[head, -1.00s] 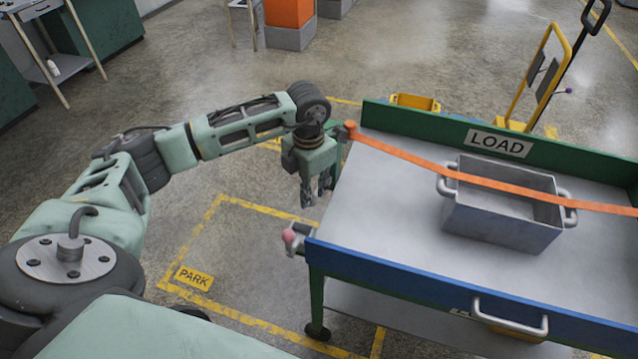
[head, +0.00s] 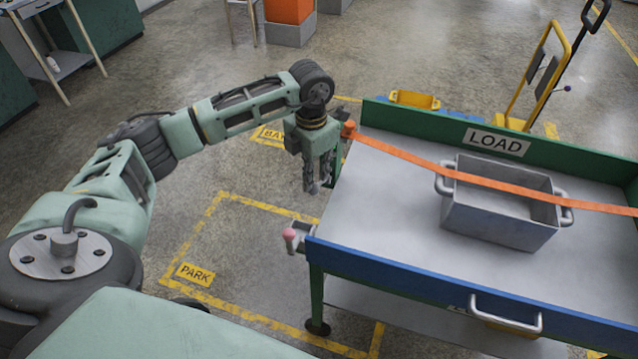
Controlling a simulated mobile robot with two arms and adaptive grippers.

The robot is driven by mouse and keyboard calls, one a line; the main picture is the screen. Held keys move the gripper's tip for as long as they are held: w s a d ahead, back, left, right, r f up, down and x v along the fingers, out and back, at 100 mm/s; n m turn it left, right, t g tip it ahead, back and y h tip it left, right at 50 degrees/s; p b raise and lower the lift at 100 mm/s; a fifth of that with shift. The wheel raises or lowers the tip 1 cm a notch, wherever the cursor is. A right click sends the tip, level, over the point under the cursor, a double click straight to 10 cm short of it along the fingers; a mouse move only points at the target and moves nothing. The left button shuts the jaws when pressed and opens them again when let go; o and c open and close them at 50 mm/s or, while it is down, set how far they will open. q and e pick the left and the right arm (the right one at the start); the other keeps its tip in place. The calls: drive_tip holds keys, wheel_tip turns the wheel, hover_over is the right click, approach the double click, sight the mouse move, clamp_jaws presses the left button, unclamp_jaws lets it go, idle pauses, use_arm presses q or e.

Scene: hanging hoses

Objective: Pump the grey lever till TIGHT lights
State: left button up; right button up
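An orange strap (head: 455,178) runs across the cart and over a grey metal bin (head: 500,227). Its left end meets an orange fitting (head: 348,130) at the cart's left edge. My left gripper (head: 318,188) points down just left of the cart, beside that fitting, with nothing seen in it; its finger gap is unclear at this angle. A small grey part with a pink knob (head: 289,234) sticks out from the cart's near left corner, below my gripper. I cannot make out a grey lever for sure, and no TIGHT light is visible. My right gripper is out of view.
The cart (head: 400,215) has a green back board marked LOAD and a blue front rail with a handle (head: 508,318). Clear floor with yellow lines and a PARK mark (head: 195,274) lies to its left. A yellow hand truck (head: 545,80) stands behind.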

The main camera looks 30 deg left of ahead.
use_arm(q)
drive_tip(key=shift+r+p, duration=1.5)
drive_tip(key=shift+r, duration=1.05)
drive_tip(key=shift+s+f, duration=0.1)
drive_tip(key=shift+f, duration=0.05)
